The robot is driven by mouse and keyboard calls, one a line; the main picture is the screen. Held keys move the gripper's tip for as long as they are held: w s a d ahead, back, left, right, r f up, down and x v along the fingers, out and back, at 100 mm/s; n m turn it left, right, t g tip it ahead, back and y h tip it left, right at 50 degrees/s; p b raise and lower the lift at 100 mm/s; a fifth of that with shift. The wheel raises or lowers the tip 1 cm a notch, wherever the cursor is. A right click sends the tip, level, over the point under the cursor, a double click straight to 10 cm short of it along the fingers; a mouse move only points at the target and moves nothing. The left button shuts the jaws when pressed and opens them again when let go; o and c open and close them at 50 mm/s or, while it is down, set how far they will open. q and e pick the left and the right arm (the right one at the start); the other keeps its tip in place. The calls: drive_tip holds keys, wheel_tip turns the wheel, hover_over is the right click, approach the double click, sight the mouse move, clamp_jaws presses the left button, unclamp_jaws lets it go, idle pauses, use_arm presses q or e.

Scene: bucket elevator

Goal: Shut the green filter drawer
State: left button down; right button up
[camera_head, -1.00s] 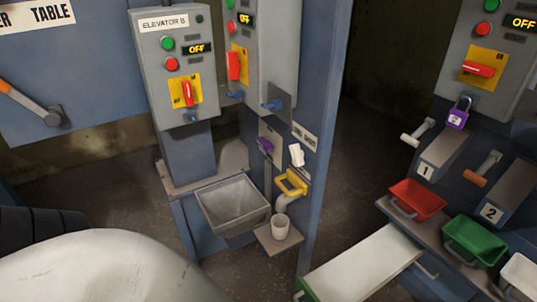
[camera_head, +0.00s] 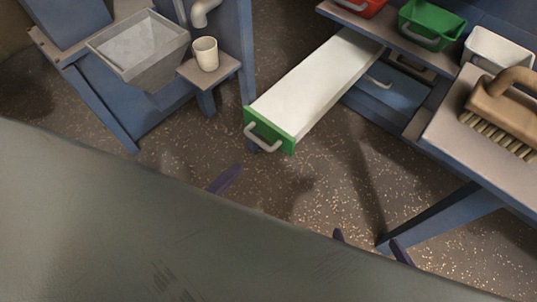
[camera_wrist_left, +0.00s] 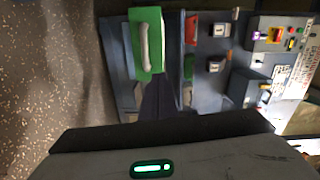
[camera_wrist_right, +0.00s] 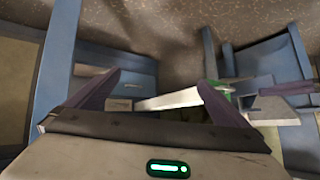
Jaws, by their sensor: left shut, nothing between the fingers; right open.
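The green filter drawer stands pulled out of the bench, its pale top (camera_head: 315,80) long and bare. Its green front (camera_head: 285,140) carries a grey bar handle (camera_head: 262,137). My left gripper (camera_head: 236,169) is shut and empty, in front of and a little below the drawer front in the head view. In the left wrist view the green front (camera_wrist_left: 140,40) and handle lie just beyond the closed fingers (camera_wrist_left: 160,84); contact cannot be told. My right gripper (camera_head: 369,242) is open and empty, right of the drawer front. The right wrist view shows the drawer's pale side (camera_wrist_right: 175,100) between its fingers, farther off.
A bench to the right holds a green bin (camera_head: 432,25), a white bin (camera_head: 497,48) and a brush (camera_head: 505,108). A blue drawer (camera_head: 390,88) sits beside the open one. A cup (camera_head: 206,55) and grey hopper (camera_head: 140,48) stand left. Speckled floor is open in front.

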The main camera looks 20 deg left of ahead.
use_arm(q)
drive_tip(key=f+m, duration=0.1)
drive_tip(key=m, duration=0.1)
drive_tip(key=b, duration=0.3)
approach(277, 133)
drive_tip(key=shift+h, duration=0.4)
drive_tip(key=x, duration=0.5)
drive_tip(key=shift+w+a+f, duration=0.1)
drive_tip(key=shift+w+f, duration=0.1)
drive_tip(key=shift+f, duration=0.1)
drive_tip(key=shift+w, duration=0.5)
drive_tip(key=shift+d, duration=0.2)
use_arm(e)
drive_tip(key=shift+w+a+f+n+g+y, duration=0.2)
drive_tip(key=shift+w+a+f, duration=0.1)
drive_tip(key=shift+a+f, duration=0.25)
drive_tip(key=shift+w+a+f+n+g+y, duration=0.1)
drive_tip(key=shift+w+a+f+y, duration=0.15)
drive_tip(key=shift+f, duration=0.35)
drive_tip(key=shift+f, duration=0.1)
